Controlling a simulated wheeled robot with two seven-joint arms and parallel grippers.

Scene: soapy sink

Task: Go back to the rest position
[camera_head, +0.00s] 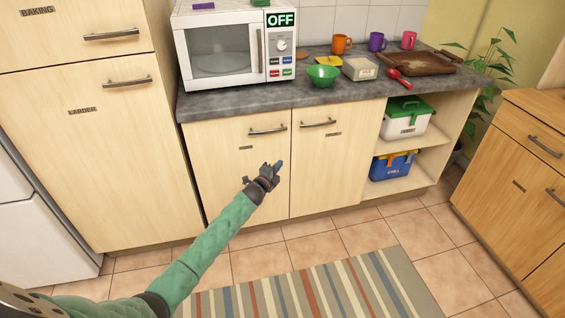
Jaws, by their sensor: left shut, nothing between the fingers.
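My left gripper (276,169) is shut and empty. It is at the end of my green-sleeved left arm, which reaches up from the lower left of the head view. The gripper appears in front of the left cupboard door (225,180), below its handle. I cannot tell how far it is from the door. My right gripper is not in view.
A grey counter (225,104) bears a microwave (218,50) marked OFF, a green bowl (323,75), several mugs, a red spoon (399,78) and a brown tray (417,63). Open shelves hold two boxes. A wooden cabinet (515,180) stands right. A striped rug (320,285) covers the floor.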

